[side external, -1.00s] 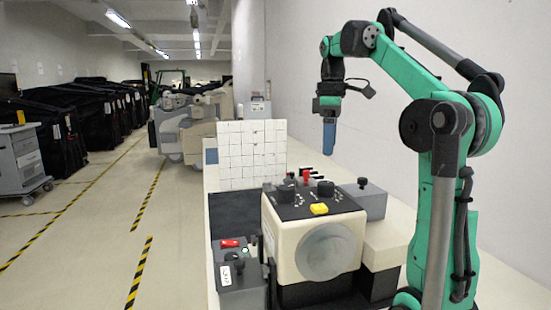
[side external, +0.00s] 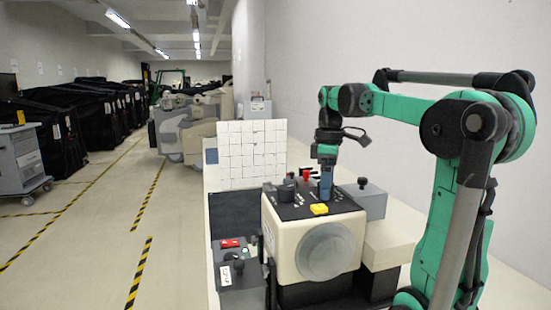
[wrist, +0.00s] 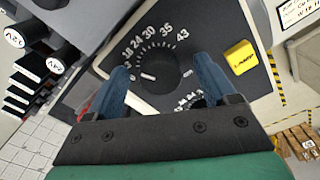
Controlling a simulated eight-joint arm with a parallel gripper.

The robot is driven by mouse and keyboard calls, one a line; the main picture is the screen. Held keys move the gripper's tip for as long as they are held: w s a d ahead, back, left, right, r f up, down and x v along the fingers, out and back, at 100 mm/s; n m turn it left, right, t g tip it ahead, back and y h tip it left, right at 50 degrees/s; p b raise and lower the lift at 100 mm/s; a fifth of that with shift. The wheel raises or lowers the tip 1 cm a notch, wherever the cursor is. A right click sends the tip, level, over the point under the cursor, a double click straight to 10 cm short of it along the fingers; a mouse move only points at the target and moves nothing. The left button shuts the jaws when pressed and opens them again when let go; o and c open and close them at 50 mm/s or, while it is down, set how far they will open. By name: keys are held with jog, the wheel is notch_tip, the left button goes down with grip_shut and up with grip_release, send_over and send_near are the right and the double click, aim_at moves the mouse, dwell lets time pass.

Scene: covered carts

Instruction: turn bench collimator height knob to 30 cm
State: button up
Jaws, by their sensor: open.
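The bench collimator (side external: 283,240) is a cream box with a black top panel and a round front disc. In the wrist view a round black knob (wrist: 165,77) sits in a white-printed dial with readable marks 18, 24, 30, 35 and 43. Its short white pointer line lies on its left side, toward the low numbers below 30. My gripper (wrist: 162,66) is open, with one blue finger on each side of the knob; contact cannot be told. In the side view my gripper (side external: 326,196) points straight down over the panel's right part and hides this knob.
A yellow button (wrist: 238,58) lies right of the dial. Another dial is partly hidden by the right finger. In the side view another black knob (side external: 285,192) and a red knob (side external: 306,175) stand nearby. A grey box (side external: 370,203) with a black knob stands to the right.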

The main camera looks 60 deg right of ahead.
grip_shut()
jog(key=shift+m, duration=0.4)
jog(key=m, duration=0.4)
jog(key=shift+m, duration=0.3)
jog(key=shift+a+m, duration=0.1)
jog(key=shift+m, duration=2.1)
grip_release()
